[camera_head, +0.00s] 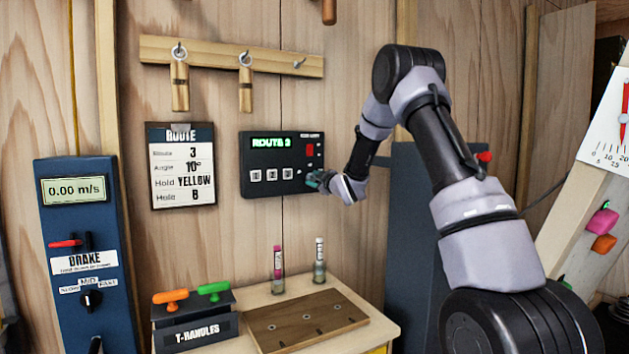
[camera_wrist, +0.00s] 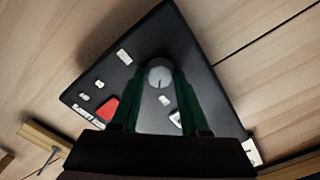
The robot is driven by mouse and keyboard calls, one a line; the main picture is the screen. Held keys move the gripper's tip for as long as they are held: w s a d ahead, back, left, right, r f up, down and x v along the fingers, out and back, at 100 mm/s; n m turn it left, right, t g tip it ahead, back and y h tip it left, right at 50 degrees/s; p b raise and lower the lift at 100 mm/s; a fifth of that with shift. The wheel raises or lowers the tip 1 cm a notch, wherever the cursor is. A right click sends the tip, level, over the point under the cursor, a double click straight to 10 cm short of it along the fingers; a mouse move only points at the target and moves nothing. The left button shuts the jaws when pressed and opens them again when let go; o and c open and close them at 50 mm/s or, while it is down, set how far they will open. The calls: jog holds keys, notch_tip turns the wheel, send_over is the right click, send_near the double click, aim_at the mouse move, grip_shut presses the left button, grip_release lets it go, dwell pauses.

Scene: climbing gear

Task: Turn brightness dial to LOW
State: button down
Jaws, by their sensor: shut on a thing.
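The black control panel (camera_head: 262,189) hangs on the wooden wall, with a green display (camera_head: 270,143) reading "ROUTE 2", several white keys and a red button (camera_head: 310,150). My gripper (camera_head: 316,181) is at the panel's lower right corner and hides the dial there. In the wrist view, the round light grey dial (camera_wrist: 160,75) sits between the two green fingertips, and my gripper (camera_wrist: 160,82) is shut on it. A short dark mark shows on the dial's face. The LOW label cannot be read in either view.
A route card (camera_head: 183,166) hangs left of the panel, and wooden pegs hang from a rail (camera_head: 215,58) above. Below stands a bench with T-handles (camera_head: 192,296), a wooden block (camera_head: 305,318) and two vials. A blue brake panel (camera_head: 82,235) is at left.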

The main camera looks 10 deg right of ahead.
jog(key=shift+f+n, duration=0.1)
jog(key=shift+n, duration=1)
jog(key=shift+c, duration=2.1)
grip_release()
jog(key=shift+s, duration=0.1)
jog(key=v, duration=1)
jog(key=shift+s, duration=0.3)
jog(key=shift+d, duration=0.1)
